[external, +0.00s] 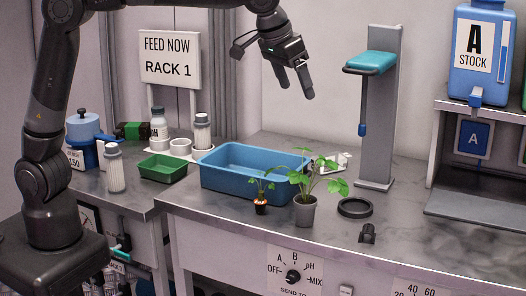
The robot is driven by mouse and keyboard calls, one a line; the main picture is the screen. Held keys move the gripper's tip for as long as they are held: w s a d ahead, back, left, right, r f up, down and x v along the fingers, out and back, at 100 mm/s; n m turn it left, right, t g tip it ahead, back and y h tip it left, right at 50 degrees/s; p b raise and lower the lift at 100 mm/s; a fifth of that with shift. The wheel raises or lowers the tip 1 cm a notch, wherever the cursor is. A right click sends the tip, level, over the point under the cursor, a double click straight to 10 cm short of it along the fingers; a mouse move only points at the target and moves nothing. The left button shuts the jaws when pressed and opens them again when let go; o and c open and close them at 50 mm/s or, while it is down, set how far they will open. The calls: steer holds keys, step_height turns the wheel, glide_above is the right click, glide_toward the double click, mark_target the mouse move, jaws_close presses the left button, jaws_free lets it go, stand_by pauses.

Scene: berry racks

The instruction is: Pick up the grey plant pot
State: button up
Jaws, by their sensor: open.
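The grey plant pot (304,212) stands upright on the metal bench in the external view, in front of the blue tub's right end. A green leafy plant (312,179) grows from it. My gripper (293,94) is open and empty. It hangs in the air well above the bench, over the blue tub in the picture and above the grey pot, apart from everything.
A small reddish pot (260,207) with a seedling stands just left of the grey pot. The blue tub (222,182) is behind. A black ring (355,207) and a small black part (367,233) lie to the right. A grey stand (381,140) rises at the back right.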

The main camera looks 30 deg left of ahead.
glide_toward(305, 199)
steer(key=f, duration=0.1)
steer(key=x, duration=0.5)
steer(key=shift+x, duration=3.1)
steer(key=shift+d+r, duration=0.1)
steer(key=shift+d, duration=0.1)
steer(key=shift+c, duration=0.4)
steer(key=c, duration=1)
